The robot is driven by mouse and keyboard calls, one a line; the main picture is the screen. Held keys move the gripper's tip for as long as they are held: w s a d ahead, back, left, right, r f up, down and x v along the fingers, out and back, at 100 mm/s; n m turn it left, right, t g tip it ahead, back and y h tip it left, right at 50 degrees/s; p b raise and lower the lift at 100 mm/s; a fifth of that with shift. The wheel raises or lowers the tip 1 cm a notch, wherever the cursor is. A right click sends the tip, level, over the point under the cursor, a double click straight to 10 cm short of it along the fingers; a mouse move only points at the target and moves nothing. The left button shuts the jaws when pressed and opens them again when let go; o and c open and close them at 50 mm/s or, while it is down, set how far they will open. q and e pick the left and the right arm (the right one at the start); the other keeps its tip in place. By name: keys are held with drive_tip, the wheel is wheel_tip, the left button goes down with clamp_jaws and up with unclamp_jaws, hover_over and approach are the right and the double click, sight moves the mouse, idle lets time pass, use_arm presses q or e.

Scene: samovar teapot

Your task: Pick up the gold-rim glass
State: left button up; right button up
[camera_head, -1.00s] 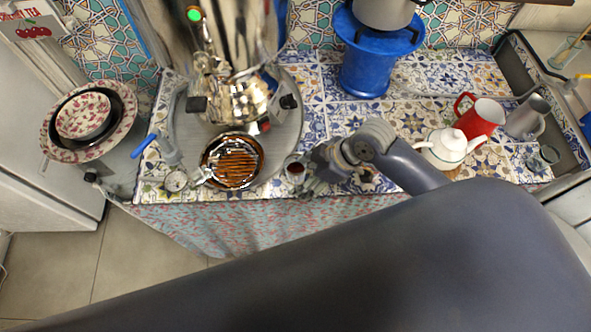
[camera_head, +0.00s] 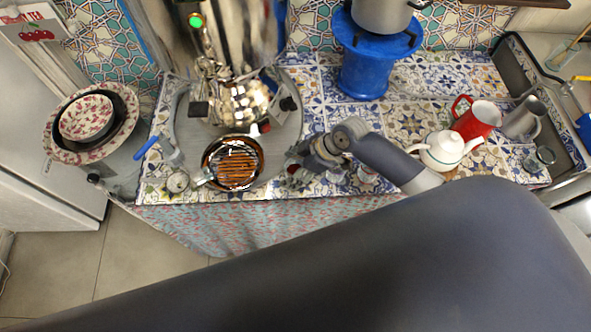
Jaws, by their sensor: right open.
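My right gripper (camera_head: 299,165) reaches in from the right, low over the tiled counter near its front edge. It is open. Another small clear glass (camera_head: 545,156) stands at the far right of the counter. My left gripper is not in view.
A white teapot (camera_head: 441,150), red mug (camera_head: 477,120) and metal jug (camera_head: 523,119) stand right. Stacked bowls (camera_head: 86,117) are left.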

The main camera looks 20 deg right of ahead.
drive_tip(key=shift+x, duration=1.4)
drive_tip(key=shift+a, duration=0.1)
drive_tip(key=c, duration=1.3)
drive_tip(key=shift+r, duration=0.1)
drive_tip(key=shift+r, duration=0.15)
